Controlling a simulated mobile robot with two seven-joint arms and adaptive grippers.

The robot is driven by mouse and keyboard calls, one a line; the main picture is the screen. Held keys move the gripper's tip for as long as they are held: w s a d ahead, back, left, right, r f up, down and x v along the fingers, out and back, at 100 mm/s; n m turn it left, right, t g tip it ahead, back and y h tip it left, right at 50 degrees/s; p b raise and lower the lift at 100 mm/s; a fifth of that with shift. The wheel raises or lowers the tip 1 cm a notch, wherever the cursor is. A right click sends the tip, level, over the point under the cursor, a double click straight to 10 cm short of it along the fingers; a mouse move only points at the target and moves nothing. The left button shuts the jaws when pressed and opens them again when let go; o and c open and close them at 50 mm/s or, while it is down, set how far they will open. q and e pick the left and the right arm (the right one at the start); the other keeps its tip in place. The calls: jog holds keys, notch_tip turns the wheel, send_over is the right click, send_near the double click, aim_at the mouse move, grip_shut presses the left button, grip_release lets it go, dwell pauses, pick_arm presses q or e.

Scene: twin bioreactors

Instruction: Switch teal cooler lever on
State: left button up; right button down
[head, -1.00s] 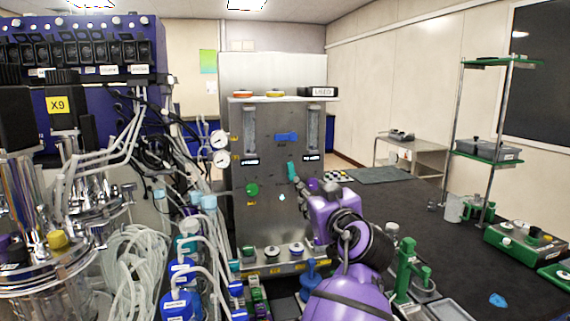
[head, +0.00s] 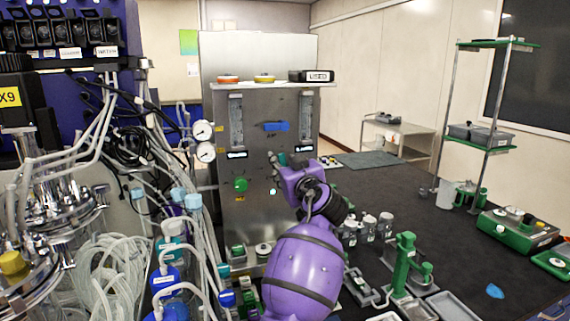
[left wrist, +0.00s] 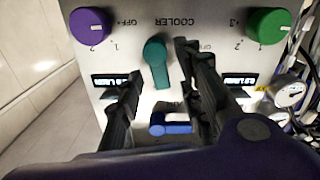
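The teal cooler lever (left wrist: 156,62) shows in the left wrist view on the grey panel, beside the word COOLER, which reads upside down. Its handle points down in that view. In the head view only a small part of the lever (head: 272,158) shows beside my gripper. My left gripper (left wrist: 160,65) is open, with one dark finger on each side of the lever in the picture. I cannot tell whether either finger touches it. In the head view my purple left gripper (head: 293,167) is in front of the panel (head: 222,215). My right gripper is out of view.
A purple knob (left wrist: 90,25), a green knob (left wrist: 267,25) and a blue lever (left wrist: 170,127) surround the teal lever. Gauges (head: 203,131) and crowded tubing (head: 105,275) stand left of the panel. Bottles and green tools (head: 404,265) stand on the dark bench (head: 385,185) at right.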

pick_arm(q)
jog(key=shift+w, duration=0.15)
jog(key=shift+c, duration=0.3)
grip_shut()
jog(key=shift+w+d+r+m, duration=0.1)
jog(key=shift+d+m, duration=0.1)
jog(key=shift+m, duration=1.1)
jog(key=shift+o, duration=0.3)
grip_release()
jog(key=v, duration=1.2)
